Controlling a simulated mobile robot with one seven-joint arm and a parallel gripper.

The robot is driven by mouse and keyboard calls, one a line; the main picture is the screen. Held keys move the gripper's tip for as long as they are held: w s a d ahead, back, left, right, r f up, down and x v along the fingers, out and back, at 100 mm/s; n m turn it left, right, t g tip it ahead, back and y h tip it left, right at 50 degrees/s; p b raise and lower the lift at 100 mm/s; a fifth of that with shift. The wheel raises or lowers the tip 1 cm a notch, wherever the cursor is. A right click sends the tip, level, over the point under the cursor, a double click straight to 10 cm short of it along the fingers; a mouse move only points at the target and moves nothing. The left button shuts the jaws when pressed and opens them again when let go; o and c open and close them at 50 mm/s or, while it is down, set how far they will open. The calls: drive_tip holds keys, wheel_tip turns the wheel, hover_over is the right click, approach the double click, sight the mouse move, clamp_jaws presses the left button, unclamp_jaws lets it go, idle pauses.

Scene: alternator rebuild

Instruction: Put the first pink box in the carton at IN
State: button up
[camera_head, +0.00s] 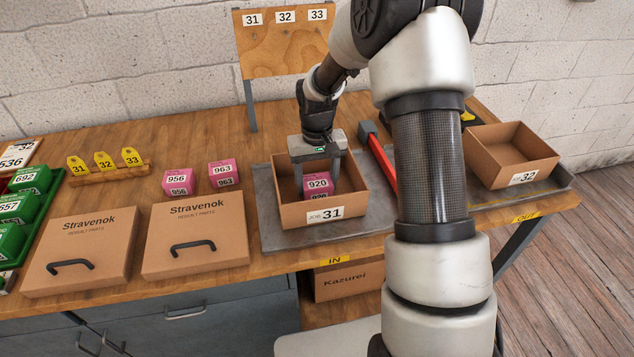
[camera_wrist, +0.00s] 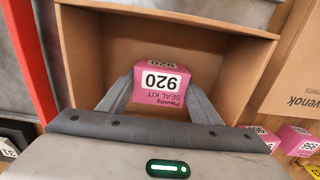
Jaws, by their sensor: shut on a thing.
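The pink box labelled 920 (camera_head: 319,183) is inside the open carton marked JOB 31 (camera_head: 322,215), which stands on a grey mat behind the yellow IN label (camera_head: 334,261). My gripper (camera_head: 316,172) reaches down into the carton and is shut on this box. In the wrist view the pink box, reading 920 SEAL KIT (camera_wrist: 161,84), sits between the two fingers (camera_wrist: 160,100), with the carton's walls (camera_wrist: 90,60) around it. Whether the box touches the carton floor cannot be told.
Pink boxes 956 (camera_head: 177,181) and 963 (camera_head: 223,174) stand left of the carton. Two closed Stravenok cartons (camera_head: 196,234) lie in front of them. A red-handled tool (camera_head: 380,160) lies right of the carton. Carton 32 (camera_head: 511,155) stands near OUT.

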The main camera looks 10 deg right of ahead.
drive_tip(key=shift+f, duration=0.25)
drive_tip(key=o, duration=1.1)
drive_tip(key=shift+c, duration=0.2)
drive_tip(key=shift+r, duration=0.1)
